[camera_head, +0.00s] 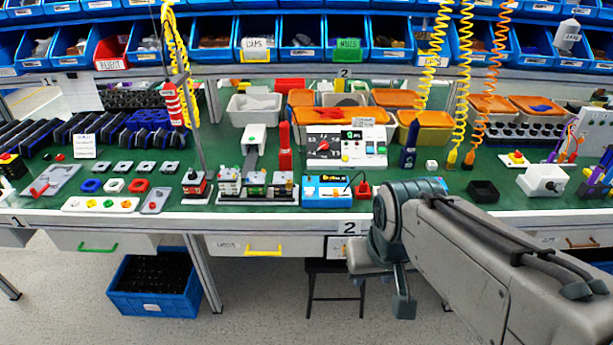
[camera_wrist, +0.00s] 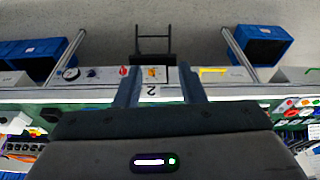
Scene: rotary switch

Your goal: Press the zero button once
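A white control box (camera_head: 346,147) stands on the green bench, with a small lit display, a red dial and several small coloured buttons. A blue box (camera_head: 327,190) with a display sits in front of it, nearer the bench edge. The labels are too small to read, so I cannot tell which button is the zero button. My gripper (camera_head: 403,303) hangs at the bench's front edge, right of and below both boxes, touching no button that I can see. In the wrist view my gripper (camera_wrist: 161,88) has its two fingers apart with nothing visible between them.
Small devices (camera_head: 256,187) stand left of the blue box. A small red block (camera_head: 362,190) and a black tray (camera_head: 483,191) are near the front edge. Coiled yellow cords (camera_head: 467,90) hang over the bench. A blue crate (camera_head: 156,285) is on the floor below.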

